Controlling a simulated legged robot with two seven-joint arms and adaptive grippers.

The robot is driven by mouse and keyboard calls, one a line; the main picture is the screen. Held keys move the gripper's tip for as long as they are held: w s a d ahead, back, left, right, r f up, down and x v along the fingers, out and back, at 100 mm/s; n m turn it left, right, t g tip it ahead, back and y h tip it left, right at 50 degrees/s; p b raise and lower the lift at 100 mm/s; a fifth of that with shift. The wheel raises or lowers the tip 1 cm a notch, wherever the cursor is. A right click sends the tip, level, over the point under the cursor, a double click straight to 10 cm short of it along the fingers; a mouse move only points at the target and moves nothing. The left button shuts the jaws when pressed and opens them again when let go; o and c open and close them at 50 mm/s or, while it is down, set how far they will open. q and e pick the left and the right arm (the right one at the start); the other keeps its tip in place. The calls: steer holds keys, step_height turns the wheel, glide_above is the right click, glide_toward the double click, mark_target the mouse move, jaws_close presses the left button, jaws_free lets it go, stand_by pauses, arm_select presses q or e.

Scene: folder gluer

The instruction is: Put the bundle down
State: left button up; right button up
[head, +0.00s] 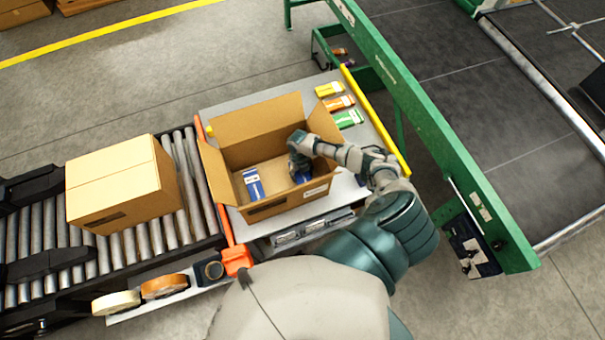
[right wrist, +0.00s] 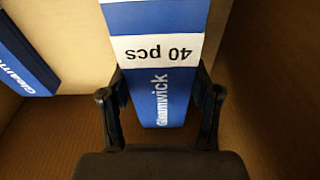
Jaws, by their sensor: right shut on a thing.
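My right gripper (head: 300,165) reaches down into an open cardboard box (head: 272,207) on the grey table. It is shut on a blue and white bundle (head: 303,177), which is partly hidden by the gripper in the head view. Another blue and white bundle (head: 253,184) lies in the left part of the box and also shows in the right wrist view (right wrist: 22,62). My left gripper is not in view.
A closed carton (head: 115,180) stands on the roller conveyor (head: 190,180) at left. Yellow, orange and green packs (head: 338,103) lie on the table behind the box. A yellow bar (head: 375,120) and green machine frame (head: 420,120) stand at right. Tape rolls (head: 163,287) sit in front.

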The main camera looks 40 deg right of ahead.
steer(key=o, duration=1.4)
steer(key=shift+d, duration=0.25)
steer(key=shift+d, duration=0.1)
steer(key=shift+r+p, duration=0.45)
steer(key=shift+p, duration=0.1)
steer(key=r, duration=0.4)
steer(key=w+r, duration=0.1)
steer(key=r, duration=0.7)
steer(key=shift+w+d, duration=0.25)
steer(key=shift+w, duration=0.15)
steer(key=shift+a, duration=0.1)
